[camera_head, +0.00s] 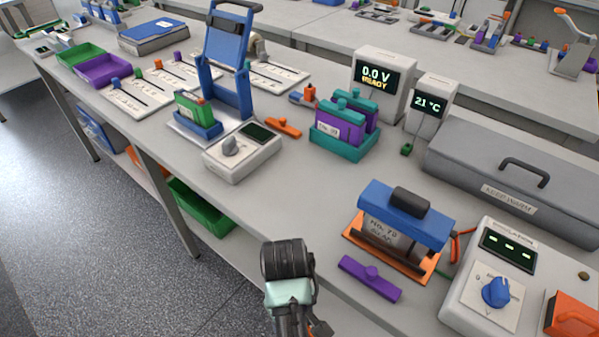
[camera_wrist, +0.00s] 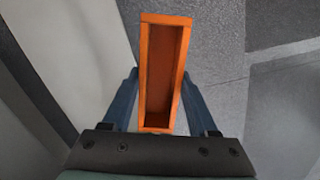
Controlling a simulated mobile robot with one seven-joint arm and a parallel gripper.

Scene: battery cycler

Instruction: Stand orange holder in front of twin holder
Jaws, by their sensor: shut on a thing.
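The orange holder (camera_wrist: 145,72) is a narrow, open-topped, empty-looking box in the wrist view. My gripper (camera_wrist: 161,88) is shut on it, with one blue-grey finger on each side. Grey floor shows behind the holder. In the camera_head view my arm's end is at the bottom middle, in front of the bench edge; the fingers and the held holder cannot be made out there. The twin holder, which looks to be the teal holder (camera_head: 334,147) with two purple blocks in it, stands on the bench near the middle.
The bench front of the teal holder is mostly clear. An orange clip (camera_head: 283,128) and a white dial box (camera_head: 242,152) lie to its left. A blue-topped block (camera_head: 405,215) on an orange base and a purple bar (camera_head: 370,279) are nearer, to the right. Displays stand behind.

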